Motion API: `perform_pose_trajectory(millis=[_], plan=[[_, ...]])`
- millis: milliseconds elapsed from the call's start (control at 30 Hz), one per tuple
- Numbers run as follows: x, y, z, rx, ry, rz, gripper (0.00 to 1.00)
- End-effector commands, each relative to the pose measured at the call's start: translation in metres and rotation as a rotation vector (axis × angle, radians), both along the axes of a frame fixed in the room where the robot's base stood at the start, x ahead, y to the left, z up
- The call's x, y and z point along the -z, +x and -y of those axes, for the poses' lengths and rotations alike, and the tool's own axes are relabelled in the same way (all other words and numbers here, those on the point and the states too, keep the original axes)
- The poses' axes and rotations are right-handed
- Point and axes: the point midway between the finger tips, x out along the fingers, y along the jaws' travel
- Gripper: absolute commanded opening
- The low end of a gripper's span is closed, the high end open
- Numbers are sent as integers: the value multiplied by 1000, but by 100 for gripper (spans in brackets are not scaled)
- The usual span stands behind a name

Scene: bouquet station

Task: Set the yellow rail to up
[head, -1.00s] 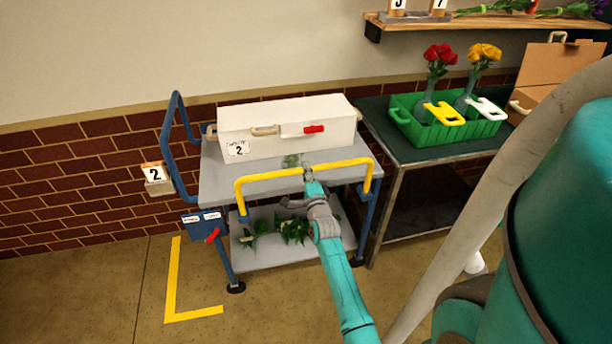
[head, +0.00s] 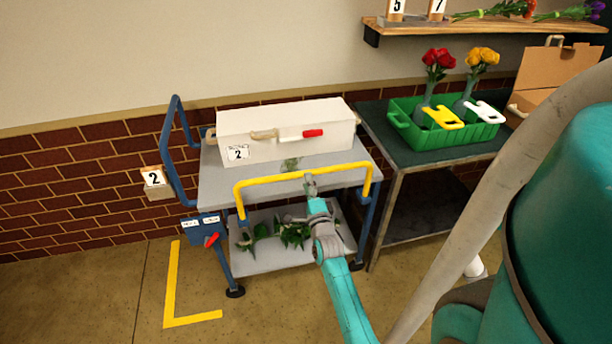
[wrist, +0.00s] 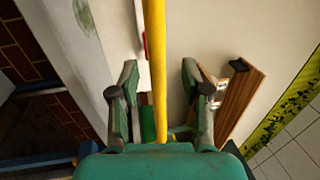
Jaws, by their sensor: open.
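The yellow rail (head: 270,177) is a bar with bent ends along the front of the grey cart (head: 225,190). Its crossbar stands above the front edge of the cart's top, with its ends running down to the blue front posts. My gripper (head: 310,184) is just in front of and below the middle of the crossbar. In the wrist view, the rail (wrist: 156,60) runs lengthwise through the gap between the two spread fingers of my gripper (wrist: 158,78). The fingers look apart from it on both sides. The exact depth between the fingers and the rail cannot be told.
A white box (head: 285,130) sits on the cart top. A blue panel with a red lever (head: 211,240) is on the cart's left post. Leafy stems lie on the lower shelf (head: 270,260). A dark table with a green crate (head: 440,138) stands to the right.

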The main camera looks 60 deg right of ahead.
Motion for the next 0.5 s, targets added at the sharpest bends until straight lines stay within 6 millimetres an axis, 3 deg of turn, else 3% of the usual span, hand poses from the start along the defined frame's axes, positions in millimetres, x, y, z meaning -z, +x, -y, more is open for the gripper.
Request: perform_pose_trajectory(millis=[200,500], plan=[[8,-26,-31,0,1,1,47],[13,-44,-53,0,-2,2,47]])
